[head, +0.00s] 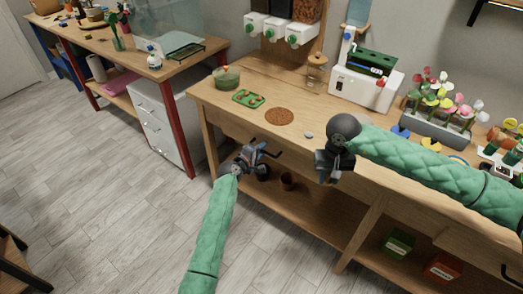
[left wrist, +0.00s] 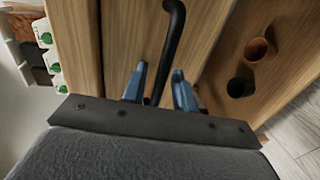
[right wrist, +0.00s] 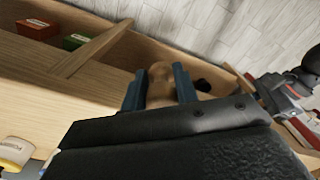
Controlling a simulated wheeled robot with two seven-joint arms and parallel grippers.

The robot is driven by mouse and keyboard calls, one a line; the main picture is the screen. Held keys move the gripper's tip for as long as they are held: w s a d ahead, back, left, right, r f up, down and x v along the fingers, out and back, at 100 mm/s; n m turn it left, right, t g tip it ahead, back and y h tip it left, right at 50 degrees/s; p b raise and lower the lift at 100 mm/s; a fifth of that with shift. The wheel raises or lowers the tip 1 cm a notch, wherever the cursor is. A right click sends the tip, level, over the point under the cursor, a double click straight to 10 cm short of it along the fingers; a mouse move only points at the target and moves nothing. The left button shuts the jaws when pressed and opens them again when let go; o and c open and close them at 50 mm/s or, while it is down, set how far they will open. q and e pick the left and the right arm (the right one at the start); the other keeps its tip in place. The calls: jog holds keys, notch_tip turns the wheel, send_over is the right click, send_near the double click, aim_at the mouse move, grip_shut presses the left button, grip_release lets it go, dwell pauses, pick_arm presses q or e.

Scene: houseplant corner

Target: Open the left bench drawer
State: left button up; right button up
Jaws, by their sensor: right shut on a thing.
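The wooden bench (head: 235,108) has the left drawer in its front. The drawer front (left wrist: 130,40) fills the middle of the left wrist view, and I see no clear gap showing it pulled out. Its black bar handle (left wrist: 174,35) runs down between the blue fingers of my left gripper (left wrist: 158,88). These fingers are apart, with space beside the handle. In the head view my left gripper (head: 262,158) is at the bench's left front. My right gripper (head: 330,172) is in front of the bench, shut on a brown rounded object (right wrist: 160,82), partly hidden by the fingers.
Small pots (left wrist: 255,48) stand on the lower shelf below the drawer. A cork mat (head: 280,116), a green tray (head: 248,98) and a grey pebble (head: 309,135) lie on the benchtop. A white drawer cabinet (head: 160,125) stands left; the floor (head: 110,210) there is clear.

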pick_arm(q)
jog(key=shift+c, duration=0.2)
grip_shut()
